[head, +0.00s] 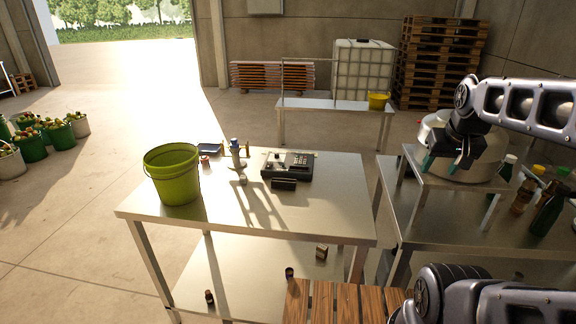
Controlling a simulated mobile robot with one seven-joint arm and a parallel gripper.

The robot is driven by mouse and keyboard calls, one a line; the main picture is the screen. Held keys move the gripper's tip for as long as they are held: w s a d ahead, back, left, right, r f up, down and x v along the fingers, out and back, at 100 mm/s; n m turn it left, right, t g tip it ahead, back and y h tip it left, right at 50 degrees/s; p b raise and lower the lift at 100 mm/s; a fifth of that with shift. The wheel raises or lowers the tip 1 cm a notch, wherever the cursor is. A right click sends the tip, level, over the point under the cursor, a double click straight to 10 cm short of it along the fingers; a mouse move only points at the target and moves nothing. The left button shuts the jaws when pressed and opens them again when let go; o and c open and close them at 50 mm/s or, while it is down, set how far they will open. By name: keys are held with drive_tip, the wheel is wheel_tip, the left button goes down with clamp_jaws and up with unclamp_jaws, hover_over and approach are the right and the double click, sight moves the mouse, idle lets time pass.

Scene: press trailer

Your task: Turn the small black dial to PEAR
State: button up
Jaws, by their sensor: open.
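A dark console (288,166) with small controls on its top lies on the metal table, right of the table's middle. The small black dial and any PEAR marking are too small to make out at this distance. My gripper (441,165) is open, with teal fingertips, and holds nothing that I can see. It is at the right, well away from the console, in front of a large pale round vessel near the small raised stand. I cannot tell whether it touches the stand.
A green bucket (172,174) stands at the table's left. Small bottles (237,152) and a black block (284,184) lie near the console. The table's front right is clear. A side bench (440,232) at right holds several bottles. A wooden slatted surface (335,303) is below.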

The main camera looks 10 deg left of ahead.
drive_tip(key=shift+w+r, duration=0.1)
drive_tip(key=shift+w, duration=0.05)
drive_tip(key=shift+c, duration=0.5)
drive_tip(key=w+a+r+n+g, duration=0.1)
drive_tip(key=w+a+r+n, duration=0.2)
drive_tip(key=w, duration=0.5)
drive_tip(key=w+a+r+n, duration=0.2)
drive_tip(key=w+a, duration=0.3)
drive_tip(key=w, duration=0.4)
drive_tip(key=w+a+r+n+g, duration=0.1)
drive_tip(key=w+a+r+n, duration=0.15)
drive_tip(key=w, duration=0.55)
drive_tip(key=n+g, duration=0.2)
drive_tip(key=n, duration=0.9)
hover_over(277, 154)
wheel_tip(277, 154, down, 24)
wheel_tip(277, 154, down, 11)
drive_tip(key=shift+w+a, duration=0.1)
